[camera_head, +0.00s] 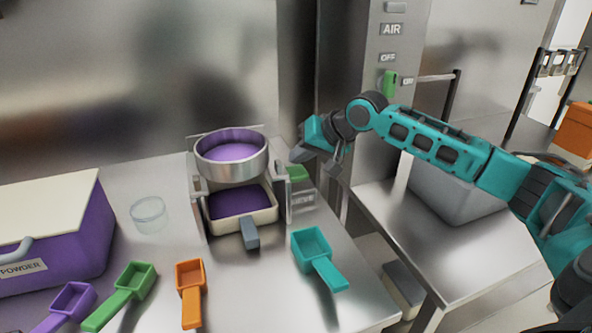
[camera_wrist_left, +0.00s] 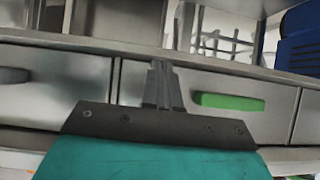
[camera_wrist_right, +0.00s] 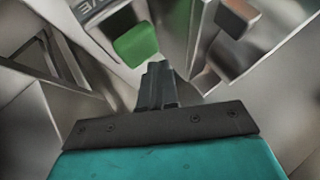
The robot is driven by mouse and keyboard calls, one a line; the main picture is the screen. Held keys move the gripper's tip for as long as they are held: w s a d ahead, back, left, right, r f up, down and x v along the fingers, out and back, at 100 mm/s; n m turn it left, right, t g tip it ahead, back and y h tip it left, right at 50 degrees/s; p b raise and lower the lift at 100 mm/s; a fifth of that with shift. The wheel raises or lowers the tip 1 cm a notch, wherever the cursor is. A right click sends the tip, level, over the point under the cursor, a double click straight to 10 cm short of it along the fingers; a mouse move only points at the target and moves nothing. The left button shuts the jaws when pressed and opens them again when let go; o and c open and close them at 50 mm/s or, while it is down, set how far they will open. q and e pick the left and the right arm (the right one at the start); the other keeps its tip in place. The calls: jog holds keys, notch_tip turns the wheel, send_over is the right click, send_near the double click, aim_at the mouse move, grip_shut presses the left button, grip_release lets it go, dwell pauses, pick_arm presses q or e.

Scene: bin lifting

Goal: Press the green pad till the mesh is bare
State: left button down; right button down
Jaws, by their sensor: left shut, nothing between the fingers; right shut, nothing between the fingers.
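The green pad (camera_head: 297,173) is on the right side of the sieve machine, above a small label; it also shows in the right wrist view (camera_wrist_right: 136,45). The round metal sieve (camera_head: 231,171) has purple powder (camera_head: 232,152) over its bottom, and no bare mesh shows. A cream tray (camera_head: 244,224) with purple powder sits under it. My right gripper (camera_head: 301,153) is shut and empty, just above the pad; I cannot tell whether it touches. My left gripper (camera_wrist_left: 160,82) is shut and empty, facing drawer fronts, and is outside the head view.
A teal scoop (camera_head: 318,258), an orange scoop (camera_head: 190,292), a green scoop (camera_head: 122,294) and a purple scoop (camera_head: 68,305) lie in front. A glass dish (camera_head: 148,213) and a purple powder bin (camera_head: 92,234) are at left. A switch panel (camera_head: 388,55) stands behind.

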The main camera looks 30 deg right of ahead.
dwell(0.8)
jog(key=shift+f+p, duration=0.3)
jog(key=shift+p, duration=0.05)
jog(key=shift+f, duration=0.15)
jog(key=shift+f, duration=0.75)
dwell(0.5)
dwell(0.4)
jog(key=shift+r+p, duration=1.15)
jog(key=shift+p, duration=0.3)
